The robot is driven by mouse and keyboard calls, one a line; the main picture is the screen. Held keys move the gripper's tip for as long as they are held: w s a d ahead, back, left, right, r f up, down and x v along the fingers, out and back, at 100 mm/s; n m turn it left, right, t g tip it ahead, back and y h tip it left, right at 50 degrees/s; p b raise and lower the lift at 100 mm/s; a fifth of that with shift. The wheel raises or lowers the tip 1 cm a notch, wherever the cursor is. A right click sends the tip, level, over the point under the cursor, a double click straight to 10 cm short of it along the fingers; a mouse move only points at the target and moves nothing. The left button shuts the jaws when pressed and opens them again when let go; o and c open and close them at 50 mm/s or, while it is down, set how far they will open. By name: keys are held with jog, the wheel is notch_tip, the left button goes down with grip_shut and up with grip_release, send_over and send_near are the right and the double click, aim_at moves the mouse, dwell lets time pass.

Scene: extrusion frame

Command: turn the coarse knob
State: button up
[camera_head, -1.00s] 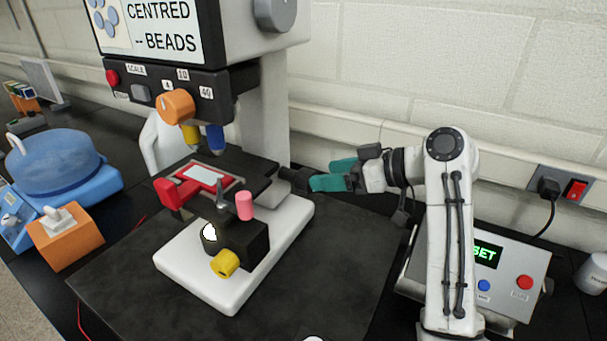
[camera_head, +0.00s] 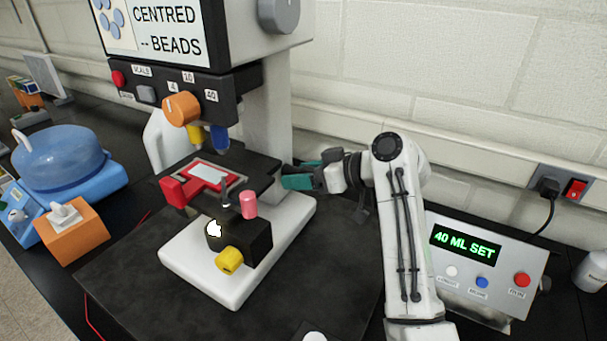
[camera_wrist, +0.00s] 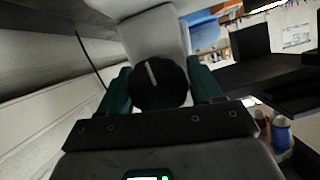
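A round black knob with a white mark (camera_wrist: 158,82) sits on the side of the microscope column in the wrist view; I take it for the coarse knob. The two teal fingers of my gripper (camera_wrist: 160,88) stand spread on either side of it. They look open, and I cannot make out firm contact. In the head view my gripper (camera_head: 287,175) is at the right of the microscope stage (camera_head: 250,165), fingers pointing left, and hides the knob. The white microscope base (camera_head: 215,285) stands on a dark mat.
A yellow knob (camera_head: 229,260) and a pink knob (camera_head: 249,204) are on the microscope's front. An orange dial (camera_head: 182,108) is above the stage. A control box (camera_head: 490,260) reading 40 ML SET stands at right. The wall (camera_head: 430,70) is close behind.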

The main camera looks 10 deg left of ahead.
jog(key=c, duration=0.7)
jog(key=shift+o, duration=0.2)
jog(key=shift+m+g+y, duration=0.3)
jog(key=shift+m+g, duration=0.3)
jog(key=shift+m, duration=0.2)
jog(key=o, duration=1)
jog(key=shift+c, duration=0.2)
jog(key=b+v, duration=0.1)
jog(key=v, duration=0.9)
jog(key=shift+d+b, duration=0.35)
jog(key=shift+r, duration=0.15)
